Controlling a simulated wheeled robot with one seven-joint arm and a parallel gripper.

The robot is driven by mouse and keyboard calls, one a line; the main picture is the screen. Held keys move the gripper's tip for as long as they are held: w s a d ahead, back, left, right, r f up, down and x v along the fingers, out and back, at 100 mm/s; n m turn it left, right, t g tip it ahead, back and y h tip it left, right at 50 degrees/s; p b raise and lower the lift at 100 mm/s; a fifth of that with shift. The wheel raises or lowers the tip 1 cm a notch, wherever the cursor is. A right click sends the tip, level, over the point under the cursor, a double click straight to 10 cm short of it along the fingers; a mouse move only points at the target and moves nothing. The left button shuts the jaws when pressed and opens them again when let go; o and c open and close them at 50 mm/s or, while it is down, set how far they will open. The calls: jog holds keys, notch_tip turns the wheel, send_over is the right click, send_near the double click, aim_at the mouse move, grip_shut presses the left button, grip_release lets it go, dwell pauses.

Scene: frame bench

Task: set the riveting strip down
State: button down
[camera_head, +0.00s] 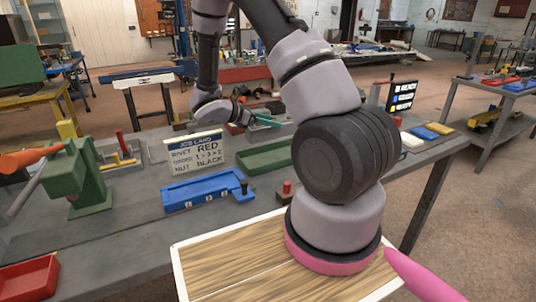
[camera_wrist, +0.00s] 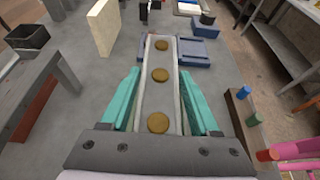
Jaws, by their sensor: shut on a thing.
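The riveting strip (camera_wrist: 160,98) is a pale, narrow bar with three brass-brown round discs along it. My gripper (camera_wrist: 160,82) is shut on it, with one teal finger along each side in the wrist view. The strip's far end reaches over or between blue blocks (camera_wrist: 198,50); I cannot tell whether it touches them. In the head view my gripper (camera_head: 262,120) is small above the far side of the grey bench, and the strip cannot be made out there.
A job card (camera_head: 197,152) stands behind a blue numbered fixture (camera_head: 206,192) on the bench. A green tray (camera_head: 265,158) is to its right. A green press (camera_head: 75,180) and a red bin (camera_head: 28,280) stand at the left. Bare bench shows between them.

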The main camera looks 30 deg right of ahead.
aim_at(269, 134)
jog(key=f, duration=0.5)
jog(key=shift+w+f, duration=0.1)
jog(key=shift+w, duration=0.1)
jog(key=shift+f, duration=2.25)
jog(key=shift+f, duration=0.1)
jog(key=shift+c, duration=0.6)
grip_release()
